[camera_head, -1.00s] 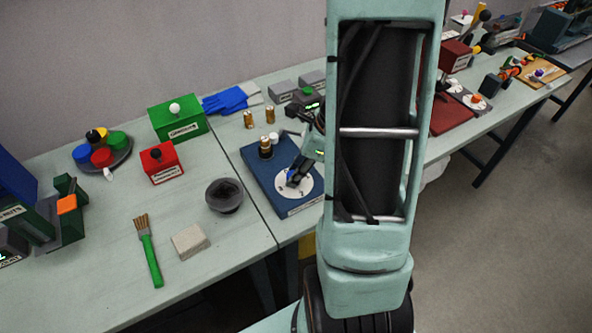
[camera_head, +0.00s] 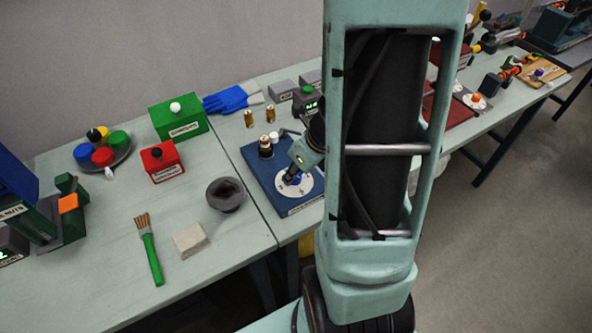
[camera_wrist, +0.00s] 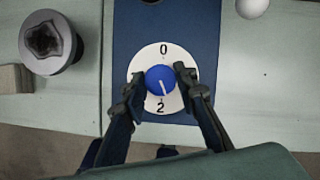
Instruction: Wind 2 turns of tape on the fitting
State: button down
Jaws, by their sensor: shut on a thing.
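In the wrist view the dial (camera_wrist: 148,60) reads 0 at the top and 2 at the bottom. A blue knob (camera_wrist: 159,79) sits at the dial's middle, its white line pointing down and slightly right, towards the 2. My gripper (camera_head: 293,178) is at the dial. In the wrist view my gripper (camera_wrist: 160,82) has one finger on each side of the knob, shut on it. The fitting is outside the wrist view.
A small white round piece (camera_head: 274,137) stands beside the fitting. Two loose brass pieces (camera_head: 248,118) stand behind the base. A grey bowl (camera_head: 225,195), a beige block (camera_head: 190,240) and a green-handled brush (camera_head: 149,255) lie to the left. My arm hides the table to the right.

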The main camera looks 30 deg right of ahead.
jog(key=m+h, duration=0.1)
jog(key=m, duration=0.2)
jog(key=shift+r+m, duration=0.1)
jog(key=shift+m, duration=0.2)
jog(key=c, duration=1.8)
grip_release()
jog(key=shift+o, duration=0.2)
